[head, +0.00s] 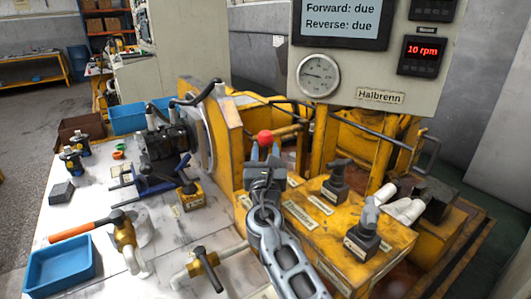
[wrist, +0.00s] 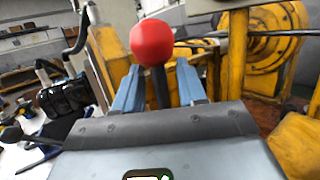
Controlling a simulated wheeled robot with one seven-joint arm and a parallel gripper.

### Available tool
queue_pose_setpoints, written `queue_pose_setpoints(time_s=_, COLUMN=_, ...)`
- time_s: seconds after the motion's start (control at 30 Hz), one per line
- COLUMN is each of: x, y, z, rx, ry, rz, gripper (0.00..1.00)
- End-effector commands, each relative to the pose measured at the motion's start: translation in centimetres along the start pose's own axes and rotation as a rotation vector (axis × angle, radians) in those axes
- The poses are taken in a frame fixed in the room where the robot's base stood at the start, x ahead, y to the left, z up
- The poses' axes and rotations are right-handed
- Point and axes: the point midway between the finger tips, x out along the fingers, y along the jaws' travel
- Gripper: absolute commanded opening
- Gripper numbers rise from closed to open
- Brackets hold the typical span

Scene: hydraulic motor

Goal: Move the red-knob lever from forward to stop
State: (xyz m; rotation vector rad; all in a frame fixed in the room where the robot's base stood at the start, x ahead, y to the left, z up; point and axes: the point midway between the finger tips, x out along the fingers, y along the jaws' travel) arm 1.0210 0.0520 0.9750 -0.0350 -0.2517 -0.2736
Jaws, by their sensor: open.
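The red-knob lever (head: 265,138) rises from the yellow bench in the head view. In the wrist view its red knob (wrist: 152,42) stands on a dark stem between and above my two blue-grey fingers. My gripper (head: 264,153) is open around the lever, with a finger on each side of the stem; I cannot tell whether either touches it. My gripper also shows in the wrist view (wrist: 156,80). The lever's base and its position label are hidden behind my gripper.
A panel with a screen (head: 342,22), gauge (head: 318,75) and 10 rpm readout (head: 421,50) hangs above. The white table (head: 110,200) at left holds tools and a blue tray (head: 60,268).

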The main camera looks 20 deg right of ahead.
Motion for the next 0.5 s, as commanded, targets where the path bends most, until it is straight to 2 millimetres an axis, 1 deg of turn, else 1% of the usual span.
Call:
queue_pose_setpoints(time_s=0.13, x=-1.0, y=0.0, z=-0.1, rx=-0.001, ry=0.001, rz=0.001, gripper=0.41)
queue_pose_setpoints(time_s=0.23, x=-2.5, y=0.1, z=0.3, rx=0.0, ry=0.001, rz=0.003, gripper=0.41)
queue_pose_setpoints(time_s=0.5, x=-8.1, y=0.1, z=1.7, rx=0.001, ry=0.001, rz=0.002, gripper=0.41)
